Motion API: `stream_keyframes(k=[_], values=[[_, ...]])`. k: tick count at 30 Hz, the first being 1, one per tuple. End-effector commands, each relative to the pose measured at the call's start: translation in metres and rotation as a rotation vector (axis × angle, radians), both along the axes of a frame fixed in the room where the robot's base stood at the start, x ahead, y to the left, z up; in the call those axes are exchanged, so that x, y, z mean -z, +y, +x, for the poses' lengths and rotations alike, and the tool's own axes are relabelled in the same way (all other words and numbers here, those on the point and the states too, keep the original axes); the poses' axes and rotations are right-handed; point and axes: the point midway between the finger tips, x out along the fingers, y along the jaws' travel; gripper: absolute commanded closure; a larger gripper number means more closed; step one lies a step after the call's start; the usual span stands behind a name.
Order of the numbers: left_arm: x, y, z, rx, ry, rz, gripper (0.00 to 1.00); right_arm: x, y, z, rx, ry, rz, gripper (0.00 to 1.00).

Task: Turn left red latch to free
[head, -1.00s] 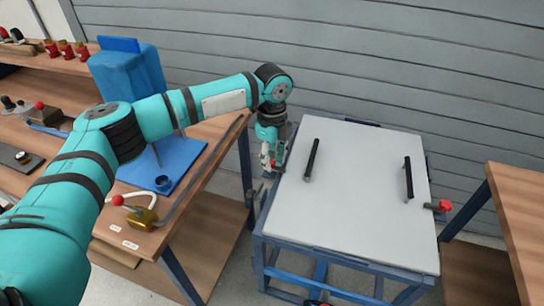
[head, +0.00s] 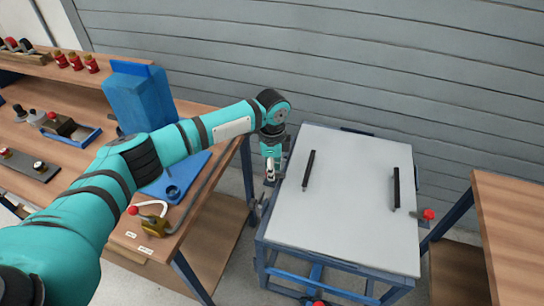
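A white panel (head: 350,200) with two black bar handles, a left one (head: 308,170) and a right one (head: 396,188), lies on a blue metal frame (head: 335,260). My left gripper (head: 270,174) points down at the panel's left edge. Its fingers are small, and I cannot tell whether they are open or shut or touch anything. The left red latch is not clearly visible; the gripper may hide it. A red latch knob (head: 428,214) sticks out at the panel's right edge. Another red part (head: 318,303) shows at the bottom edge. My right gripper is not in view.
A wooden bench (head: 220,215) on the left holds a blue stand (head: 140,100), a brass-coloured clamp with a red knob (head: 153,228) and other fixtures. A second wooden table (head: 515,220) stands right. A grey slatted wall (head: 400,60) is behind.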

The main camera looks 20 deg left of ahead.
Motion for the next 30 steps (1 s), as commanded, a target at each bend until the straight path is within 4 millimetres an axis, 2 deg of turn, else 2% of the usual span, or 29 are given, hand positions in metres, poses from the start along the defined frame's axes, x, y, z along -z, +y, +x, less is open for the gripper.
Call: stream_keyframes(k=[1, 12, 21, 30], values=[[-0.008, -0.002, -0.001, -0.044, 0.002, -0.005, 1.0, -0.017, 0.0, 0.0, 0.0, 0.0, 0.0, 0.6], [-0.006, -0.003, -0.002, -0.394, -0.003, -0.005, 1.0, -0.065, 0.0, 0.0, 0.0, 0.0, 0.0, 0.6], [-0.003, -0.003, -0.003, -0.678, -0.005, -0.004, 1.0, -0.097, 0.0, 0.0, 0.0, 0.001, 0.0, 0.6], [-0.001, -0.004, -0.004, -0.921, -0.007, -0.002, 1.0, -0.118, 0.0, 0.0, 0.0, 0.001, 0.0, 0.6]])
